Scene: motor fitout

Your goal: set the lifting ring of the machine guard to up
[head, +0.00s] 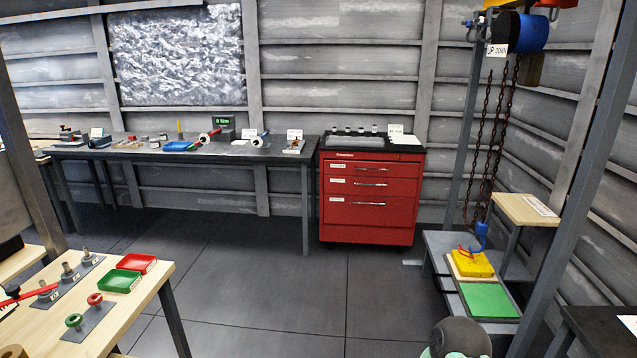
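A yellow block (472,263) sits on the low grey stand at the right, below the hoist. It may be the machine guard, but no label on it can be read. A small red curved piece (466,250) shows on top of it and may be the lifting ring; whether it is up or folded down I cannot tell at this size. A blue hook (481,236) hangs from the chains directly above, close to the red piece; I cannot tell if they touch. Neither gripper can be made out in the head view.
A blue hoist (522,32) with an "UP DOWN" sign (497,50) and hanging chains (488,140) is above. A green plate (487,300) lies in front of the yellow block. A red tool cabinet (367,231) and long workbench (230,151) line the wall. The middle floor is clear.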

